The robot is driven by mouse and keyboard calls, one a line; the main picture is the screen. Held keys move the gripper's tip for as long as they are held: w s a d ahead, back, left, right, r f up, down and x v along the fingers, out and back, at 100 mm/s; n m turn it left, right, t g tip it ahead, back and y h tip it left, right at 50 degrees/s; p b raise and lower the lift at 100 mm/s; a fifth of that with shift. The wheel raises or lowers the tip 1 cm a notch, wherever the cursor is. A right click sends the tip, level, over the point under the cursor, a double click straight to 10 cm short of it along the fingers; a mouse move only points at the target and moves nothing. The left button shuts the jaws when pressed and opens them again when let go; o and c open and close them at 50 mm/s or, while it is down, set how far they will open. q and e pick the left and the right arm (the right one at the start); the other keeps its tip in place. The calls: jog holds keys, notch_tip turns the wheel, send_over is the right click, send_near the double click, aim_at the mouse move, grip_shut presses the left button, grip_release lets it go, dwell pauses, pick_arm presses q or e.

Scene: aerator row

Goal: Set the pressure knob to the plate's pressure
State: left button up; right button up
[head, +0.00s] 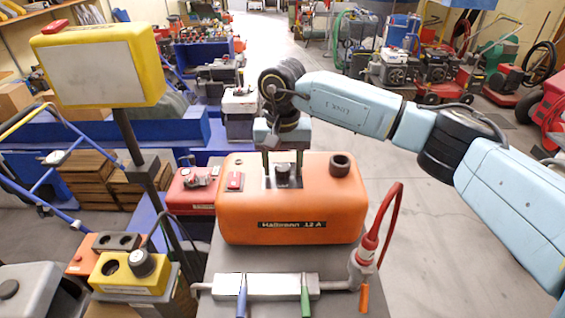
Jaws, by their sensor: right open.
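An orange machine housing (240,205) stands on a grey bench top, with a dark nameplate (291,224) reading what looks like "Hallmann 12 A" on its front. A black knob (282,174) sits on a metal patch on its top. My right gripper (283,172) points down there, open, with one finger on each side of the knob. I cannot tell whether the fingers touch it. A black round cap (340,162) is on the housing's right top. No pressure figures are readable. My left gripper is not in view.
A red hose fitting (368,240) rises at the bench's right. A metal block (265,287) with blue and green handles lies in front. A yellow box with a round dial (141,263) and a post-mounted yellow panel (95,70) stand left.

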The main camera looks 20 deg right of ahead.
jog(key=shift+c, duration=0.4)
jog(key=c, duration=0.9)
